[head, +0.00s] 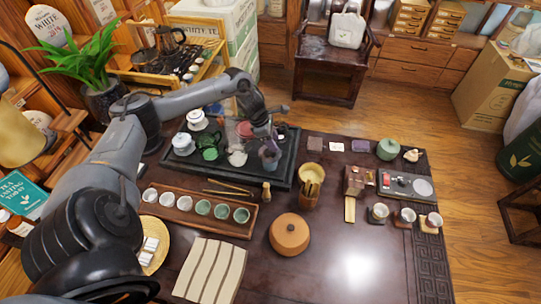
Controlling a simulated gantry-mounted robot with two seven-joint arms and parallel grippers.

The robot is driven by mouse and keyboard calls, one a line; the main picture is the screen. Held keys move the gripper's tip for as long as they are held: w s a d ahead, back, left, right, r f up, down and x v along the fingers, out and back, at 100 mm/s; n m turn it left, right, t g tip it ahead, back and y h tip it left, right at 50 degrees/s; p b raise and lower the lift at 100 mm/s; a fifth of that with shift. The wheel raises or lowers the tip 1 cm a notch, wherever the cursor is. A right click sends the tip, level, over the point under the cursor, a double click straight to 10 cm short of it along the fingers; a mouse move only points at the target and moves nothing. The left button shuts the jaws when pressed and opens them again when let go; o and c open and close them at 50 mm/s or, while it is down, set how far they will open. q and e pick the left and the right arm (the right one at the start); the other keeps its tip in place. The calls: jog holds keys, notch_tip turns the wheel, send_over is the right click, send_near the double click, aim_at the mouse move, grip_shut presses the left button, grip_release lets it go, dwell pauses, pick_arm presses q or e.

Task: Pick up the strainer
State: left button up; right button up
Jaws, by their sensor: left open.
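A dark tea tray (228,173) on the table holds the tea ware. A small greyish cup-like piece (269,160) stands near its right end; the strainer seems to be on or at this piece, but it is too small to tell for sure. My left gripper (270,141) is open just above this piece, pointing down, and partly hides its top. I cannot tell whether the fingers touch it. My right gripper is not in view.
White teaware (197,120), a green pot (208,148) and a pale piece (237,158) stand on the tray left of my gripper. A wooden cup rack (230,229), a bamboo holder (310,185) and a round brown box (289,235) stand nearer.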

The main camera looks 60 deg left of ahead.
pick_arm(q)
grip_shut()
jog(key=shift+r, duration=0.1)
dwell(0.3)
notch_tip(320, 180, up, 8)
jog(key=shift+r+p, duration=0.15)
jog(key=shift+p, duration=0.2)
notch_tip(320, 180, up, 5)
jog(key=p, duration=0.3)
jog(key=shift+f, duration=0.2)
